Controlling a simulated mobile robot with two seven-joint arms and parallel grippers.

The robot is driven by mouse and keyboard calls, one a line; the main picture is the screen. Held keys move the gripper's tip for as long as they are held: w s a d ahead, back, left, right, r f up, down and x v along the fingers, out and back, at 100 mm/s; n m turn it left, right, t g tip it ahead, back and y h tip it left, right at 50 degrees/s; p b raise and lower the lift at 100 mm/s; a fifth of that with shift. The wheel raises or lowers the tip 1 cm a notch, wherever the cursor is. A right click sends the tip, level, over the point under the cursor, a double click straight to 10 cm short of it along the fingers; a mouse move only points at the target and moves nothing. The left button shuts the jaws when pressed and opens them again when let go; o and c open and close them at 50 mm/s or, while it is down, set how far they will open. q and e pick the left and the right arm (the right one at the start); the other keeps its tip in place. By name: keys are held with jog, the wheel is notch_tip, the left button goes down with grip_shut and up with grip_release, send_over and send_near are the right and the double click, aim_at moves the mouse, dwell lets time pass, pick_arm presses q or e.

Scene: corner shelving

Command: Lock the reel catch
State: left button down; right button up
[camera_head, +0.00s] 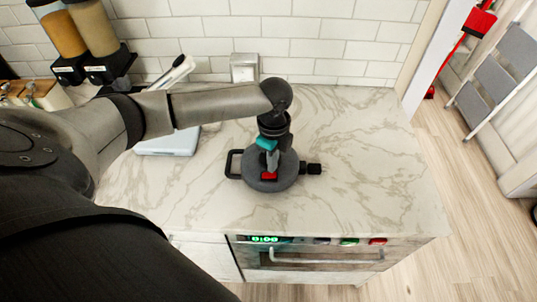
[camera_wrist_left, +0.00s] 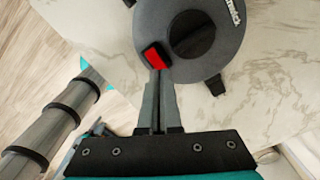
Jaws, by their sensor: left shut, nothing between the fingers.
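The reel (camera_head: 288,180) is a round dark grey body lying flat on the marble counter, with a handle loop on its left and a black fitting on its right. Its red catch (camera_head: 269,176) is on the front left of the top; the catch also shows in the left wrist view (camera_wrist_left: 153,57), near the rim and beside a dark round knob (camera_wrist_left: 192,35). My left gripper (camera_head: 270,166) comes down from above. Its fingers are shut together and empty, the tips (camera_wrist_left: 160,72) right at the edge of the red catch. Whether they touch it is unclear. My right gripper is not in view.
The marble counter (camera_head: 370,150) is clear to the right of the reel. A pale blue flat item (camera_head: 168,146) lies partly behind my left arm. Dispensers (camera_head: 97,30) stand back left. An oven front (camera_head: 320,255) is below the counter edge.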

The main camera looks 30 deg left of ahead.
pick_arm(q)
jog(key=shift+f+b, duration=0.6)
jog(key=shift+f, duration=0.7)
dwell(0.6)
jog(key=shift+s, duration=0.1)
notch_tip(320, 180, up, 7)
jog(key=p, duration=0.8)
jog(key=shift+r, duration=0.1)
dwell(0.4)
